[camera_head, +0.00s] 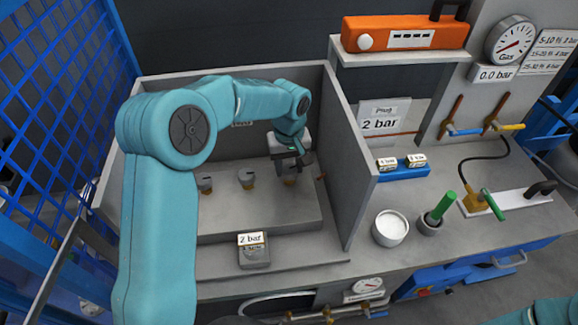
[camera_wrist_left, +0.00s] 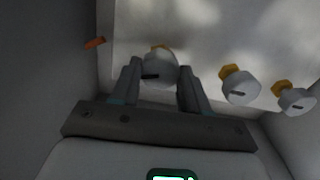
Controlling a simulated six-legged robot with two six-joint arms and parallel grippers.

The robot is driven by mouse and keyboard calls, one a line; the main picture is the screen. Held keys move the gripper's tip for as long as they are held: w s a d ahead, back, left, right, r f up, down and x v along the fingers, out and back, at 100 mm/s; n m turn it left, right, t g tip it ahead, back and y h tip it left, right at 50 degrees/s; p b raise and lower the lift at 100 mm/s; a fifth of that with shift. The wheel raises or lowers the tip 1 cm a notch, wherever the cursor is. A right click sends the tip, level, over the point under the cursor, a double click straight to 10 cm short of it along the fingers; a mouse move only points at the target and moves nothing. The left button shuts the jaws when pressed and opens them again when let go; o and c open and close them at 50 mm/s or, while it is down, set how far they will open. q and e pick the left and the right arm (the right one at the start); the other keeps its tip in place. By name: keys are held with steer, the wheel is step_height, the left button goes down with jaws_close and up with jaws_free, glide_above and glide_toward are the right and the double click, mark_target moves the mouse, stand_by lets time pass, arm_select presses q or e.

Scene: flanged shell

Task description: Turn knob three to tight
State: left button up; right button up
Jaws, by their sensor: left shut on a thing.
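Three grey knobs with brass-coloured collars stand in a row in the grey open-fronted box: a left knob (camera_head: 205,184), a middle knob (camera_head: 246,178) and a right knob (camera_head: 289,181). My left gripper (camera_head: 291,163) reaches into the box and is shut on the right knob, partly hiding it. In the left wrist view this knob (camera_wrist_left: 160,72) sits between the two fingers, with a dark pointer mark across its face. The other two knobs (camera_wrist_left: 238,86) (camera_wrist_left: 295,101) stand free to the right there. I cannot read any knob number. My right gripper is not in view.
The box's right wall (camera_head: 352,180) stands close to my left gripper. A small orange piece (camera_wrist_left: 95,43) is on the wall beside the held knob. A block labelled "2 bar" (camera_head: 254,254) sits in front. A white cup (camera_head: 390,228) and a green-handled tool (camera_head: 443,205) stand outside right.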

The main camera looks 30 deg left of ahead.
mark_target(289, 169)
arm_select(q)
steer(key=shift+r+m, duration=0.1)
steer(key=shift+m, duration=1.6)
steer(key=shift+w+m, duration=0.1)
steer(key=shift+m, duration=0.2)
steer(key=o, duration=1.1)
steer(key=shift+c, duration=0.2)
step_height(289, 169, up, 16)
steer(key=shift+r, duration=0.2)
